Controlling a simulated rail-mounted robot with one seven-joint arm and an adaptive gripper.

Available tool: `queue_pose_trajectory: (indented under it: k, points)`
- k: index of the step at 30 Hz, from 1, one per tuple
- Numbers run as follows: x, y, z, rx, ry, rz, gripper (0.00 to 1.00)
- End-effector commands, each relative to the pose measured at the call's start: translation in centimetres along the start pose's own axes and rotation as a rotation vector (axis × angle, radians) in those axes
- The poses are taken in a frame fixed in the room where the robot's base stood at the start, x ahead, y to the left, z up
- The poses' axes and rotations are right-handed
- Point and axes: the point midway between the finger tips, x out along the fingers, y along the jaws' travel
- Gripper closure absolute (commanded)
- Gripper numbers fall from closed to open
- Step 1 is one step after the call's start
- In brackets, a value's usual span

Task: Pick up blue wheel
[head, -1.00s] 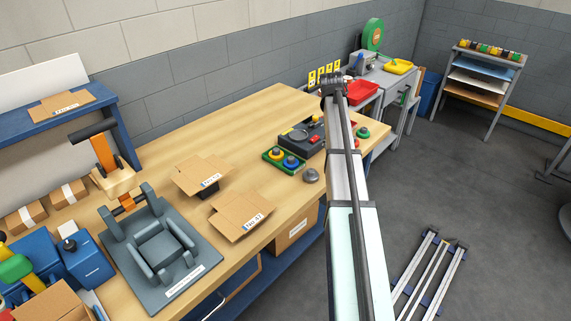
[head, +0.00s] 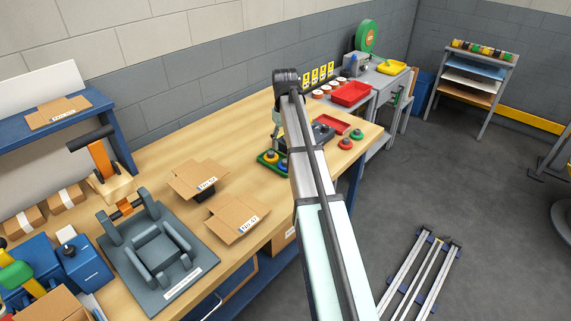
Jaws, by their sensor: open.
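The blue wheel (head: 283,163) sits on a small green tray (head: 264,162) in the middle of the wooden bench, and my arm partly covers its right side. A yellow wheel (head: 271,156) sits beside it on the same tray. My gripper (head: 278,144) hangs down just above and behind the tray, close to the two wheels. It is open and looks empty, though its fingers are small and partly hidden by my arm.
A red wheel (head: 345,143) and a green wheel (head: 357,134) lie farther right. The bench behind the boxes is clear.

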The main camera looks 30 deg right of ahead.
Motion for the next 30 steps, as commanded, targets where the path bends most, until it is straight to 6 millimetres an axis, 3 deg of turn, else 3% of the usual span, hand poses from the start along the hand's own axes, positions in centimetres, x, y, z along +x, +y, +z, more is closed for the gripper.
queue_pose_trajectory:
  k: [4, 17, 24, 30]
  points:
    - [2.0, 0.0, 0.1, 0.001, -0.002, 0.000, 0.40]
    - [4.3, 0.2, -0.1, 0.001, -0.002, 0.000, 0.40]
    - [7.2, 0.4, -0.2, 0.001, -0.003, -0.001, 0.40]
    - [8.4, 0.4, -0.2, 0.001, 0.000, 0.000, 0.40]
